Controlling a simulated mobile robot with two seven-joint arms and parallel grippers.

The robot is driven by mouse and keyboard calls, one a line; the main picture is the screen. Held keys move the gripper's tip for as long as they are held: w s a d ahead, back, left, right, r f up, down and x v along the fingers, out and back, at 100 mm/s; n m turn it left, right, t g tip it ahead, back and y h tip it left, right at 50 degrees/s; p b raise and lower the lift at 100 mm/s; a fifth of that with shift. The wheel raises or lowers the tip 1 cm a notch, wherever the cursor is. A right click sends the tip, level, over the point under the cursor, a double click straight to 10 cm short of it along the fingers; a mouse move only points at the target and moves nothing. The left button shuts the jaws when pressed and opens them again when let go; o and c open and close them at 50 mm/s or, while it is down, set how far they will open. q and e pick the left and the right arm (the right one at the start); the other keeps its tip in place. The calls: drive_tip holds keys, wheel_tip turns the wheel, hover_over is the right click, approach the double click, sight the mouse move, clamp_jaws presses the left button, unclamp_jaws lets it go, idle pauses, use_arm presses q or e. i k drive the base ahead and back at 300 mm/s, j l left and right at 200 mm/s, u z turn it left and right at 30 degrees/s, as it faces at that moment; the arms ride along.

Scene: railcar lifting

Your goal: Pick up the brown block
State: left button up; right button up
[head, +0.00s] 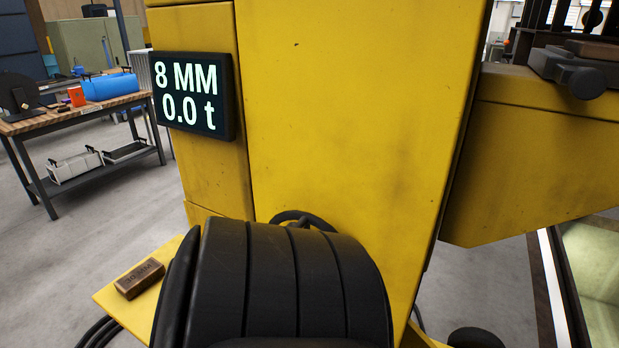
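A small brown block (139,278) with dark markings on its top lies on a low yellow ledge (115,298) at the lower left. All of the block that faces me is visible, and nothing is touching it from above. A second brown block (597,50) is partly in view at the top right, on a dark grey metal part of the yellow machine. Neither of my grippers is in view.
The tall yellow machine (350,110) fills the middle, with a display (192,95) reading 8 MM and 0.0 t. A large black ribbed form blocks the lower centre, just right of the ledge. A workbench (75,118) stands at the left; grey floor lies between.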

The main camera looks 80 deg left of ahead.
sight(135, 281)
drive_tip(key=j+u, duration=0.1)
drive_tip(key=u, duration=2.4)
drive_tip(key=l, duration=0.1)
